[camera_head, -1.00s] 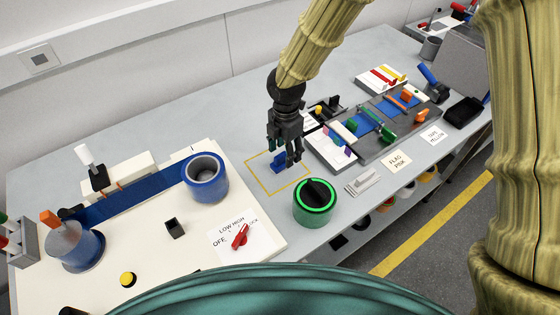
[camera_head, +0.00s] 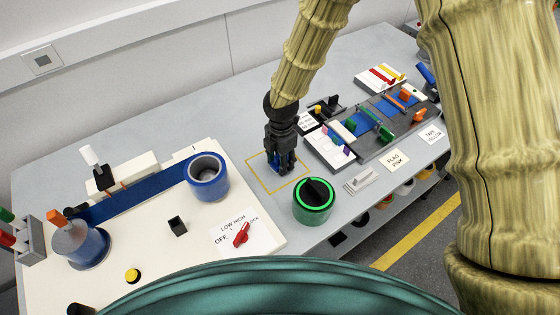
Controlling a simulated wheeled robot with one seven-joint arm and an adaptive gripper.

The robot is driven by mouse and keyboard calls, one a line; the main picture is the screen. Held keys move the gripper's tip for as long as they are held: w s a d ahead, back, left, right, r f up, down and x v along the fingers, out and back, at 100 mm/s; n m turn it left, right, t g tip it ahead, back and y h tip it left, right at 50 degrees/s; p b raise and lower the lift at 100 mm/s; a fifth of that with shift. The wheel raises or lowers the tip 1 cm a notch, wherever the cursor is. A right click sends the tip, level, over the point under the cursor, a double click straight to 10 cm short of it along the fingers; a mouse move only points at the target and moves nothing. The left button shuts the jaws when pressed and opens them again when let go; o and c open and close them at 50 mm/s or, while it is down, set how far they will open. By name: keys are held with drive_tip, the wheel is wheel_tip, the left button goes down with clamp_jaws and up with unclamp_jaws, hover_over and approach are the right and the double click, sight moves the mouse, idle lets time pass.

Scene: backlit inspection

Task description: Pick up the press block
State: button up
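A white panel with a blue tape roll (camera_head: 206,176) lies to the left. A fixture board (camera_head: 385,142) with colored parts is at the right. The bench behind is clear.

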drive_tip(key=c, duration=0.6)
drive_tip(key=shift+r, duration=0.1)
drive_tip(key=shift+r+b, duration=0.35)
drive_tip(key=shift+r, duration=0.1)
drive_tip(key=shift+s+a+r+b, duration=0.15)
drive_tip(key=shift+r+b, duration=0.2)
drive_tip(key=shift+r, duration=0.25)
drive_tip(key=shift+s+d+r+b, duration=0.15)
drive_tip(key=shift+r+b, duration=0.2)
drive_tip(key=shift+r, duration=0.2)
drive_tip(key=s+a+b, duration=0.1)
drive_tip(key=s, duration=0.4)
drive_tip(key=s+a+r+b, duration=0.1)
drive_tip(key=s+a, duration=0.1)
drive_tip(key=s, duration=0.2)
drive_tip(key=s+a+b, duration=0.2)
drive_tip(key=s, duration=0.3)
drive_tip(key=shift+s+a+r, duration=0.15)
drive_tip(key=shift+s+r, duration=0.15)
